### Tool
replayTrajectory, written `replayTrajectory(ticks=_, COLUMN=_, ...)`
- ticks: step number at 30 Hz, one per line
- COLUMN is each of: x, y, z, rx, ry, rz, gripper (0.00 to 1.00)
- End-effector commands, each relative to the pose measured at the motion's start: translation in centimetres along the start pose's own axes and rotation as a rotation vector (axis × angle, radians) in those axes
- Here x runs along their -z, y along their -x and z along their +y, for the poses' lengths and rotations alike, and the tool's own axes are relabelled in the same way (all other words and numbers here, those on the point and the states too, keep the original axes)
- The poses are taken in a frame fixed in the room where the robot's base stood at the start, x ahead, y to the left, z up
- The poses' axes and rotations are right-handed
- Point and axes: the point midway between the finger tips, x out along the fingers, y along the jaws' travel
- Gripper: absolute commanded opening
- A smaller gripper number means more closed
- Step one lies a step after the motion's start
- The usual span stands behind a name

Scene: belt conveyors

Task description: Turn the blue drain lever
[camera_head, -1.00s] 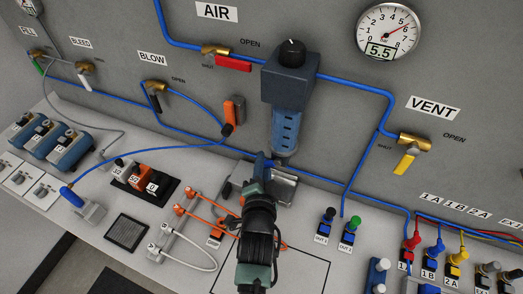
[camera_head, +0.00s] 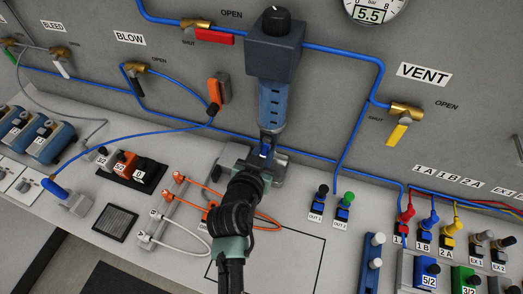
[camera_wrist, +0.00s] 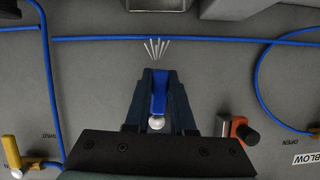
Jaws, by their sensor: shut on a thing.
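The blue drain lever (camera_wrist: 159,98) shows between my two dark fingers in the wrist view. My gripper (camera_wrist: 160,74) is shut on it. A white round knob (camera_wrist: 156,123) sits at the lever's lower end. Pale streaks (camera_wrist: 157,48) fan out beyond the fingertips. In the head view, the lever (camera_head: 266,148) is a small blue patch right under the filter bowl (camera_head: 272,103). My gripper (camera_head: 264,156) is there too, and my wrist hides most of the lever. The lever's angle is hard to tell in the head view.
A metal block (camera_head: 279,169) stands behind my gripper. A blue hose (camera_head: 335,160) runs along the wall nearby. Orange tubes (camera_head: 262,221) lie beside my wrist. The yellow VENT lever (camera_head: 397,134) is to the right. The framed panel area (camera_head: 290,262) is clear.

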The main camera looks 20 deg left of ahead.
Motion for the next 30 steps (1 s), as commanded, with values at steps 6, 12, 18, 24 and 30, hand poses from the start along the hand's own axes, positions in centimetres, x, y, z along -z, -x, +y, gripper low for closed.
replayTrajectory(ticks=6, x=0.02, y=-0.03, z=0.31, rx=-0.028, ry=0.069, rz=0.001, gripper=0.00)
replayTrajectory(ticks=12, x=0.04, y=0.00, z=0.42, rx=-0.037, ry=0.091, rz=0.000, gripper=0.00)
replayTrajectory(ticks=18, x=0.06, y=0.00, z=0.44, rx=-0.039, ry=0.094, rz=0.000, gripper=0.00)
replayTrajectory(ticks=24, x=0.05, y=0.00, z=0.46, rx=-0.039, ry=0.094, rz=0.000, gripper=0.28)
replayTrajectory(ticks=30, x=0.04, y=0.00, z=0.45, rx=-0.038, ry=0.092, rz=0.000, gripper=0.53)
